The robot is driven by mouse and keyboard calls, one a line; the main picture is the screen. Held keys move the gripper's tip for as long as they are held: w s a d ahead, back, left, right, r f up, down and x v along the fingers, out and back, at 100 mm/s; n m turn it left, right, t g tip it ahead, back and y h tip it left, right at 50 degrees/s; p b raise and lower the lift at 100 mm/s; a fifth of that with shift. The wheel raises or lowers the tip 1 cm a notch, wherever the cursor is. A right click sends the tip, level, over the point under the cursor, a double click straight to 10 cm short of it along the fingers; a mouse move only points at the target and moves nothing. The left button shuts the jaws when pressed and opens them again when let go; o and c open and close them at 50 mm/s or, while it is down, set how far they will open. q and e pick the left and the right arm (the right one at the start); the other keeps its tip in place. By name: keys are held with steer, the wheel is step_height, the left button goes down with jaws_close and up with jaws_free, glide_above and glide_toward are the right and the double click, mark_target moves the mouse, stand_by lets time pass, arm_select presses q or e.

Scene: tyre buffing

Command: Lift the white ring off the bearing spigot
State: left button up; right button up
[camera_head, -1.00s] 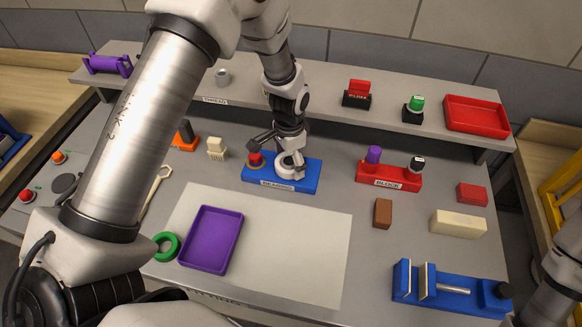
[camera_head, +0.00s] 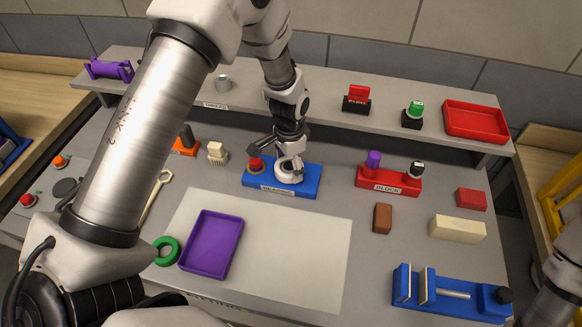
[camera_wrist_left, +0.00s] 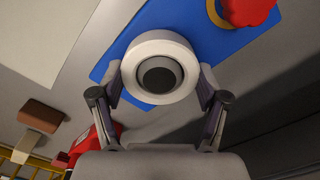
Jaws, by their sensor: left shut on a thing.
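The white ring (camera_head: 289,176) sits at the right part of the blue bearing block (camera_head: 256,188). In the left wrist view the ring (camera_wrist_left: 129,62) is seen from above, around a dark round spigot (camera_wrist_left: 159,75) in its hole. My left gripper (camera_head: 288,163) points down over the block and is shut on the ring. In the wrist view its two fingers (camera_wrist_left: 160,95) press on the ring's left and right sides. I cannot tell whether the ring is raised off the block. My right gripper is outside the view.
A red knob (camera_head: 255,164) stands on the same block, close left of the gripper. The shelf (camera_head: 320,110) runs behind. The red block stand (camera_head: 388,181) is to the right. A purple tray (camera_head: 212,244) lies in front on a pale, mostly clear mat (camera_head: 290,250).

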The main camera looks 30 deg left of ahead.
arm_select(q)
steer(key=shift+r+p, duration=0.35)
steer(key=shift+r, duration=0.15)
steer(key=shift+r, duration=0.1)
steer(key=shift+r+p, duration=2.05)
steer(key=shift+r, duration=0.35)
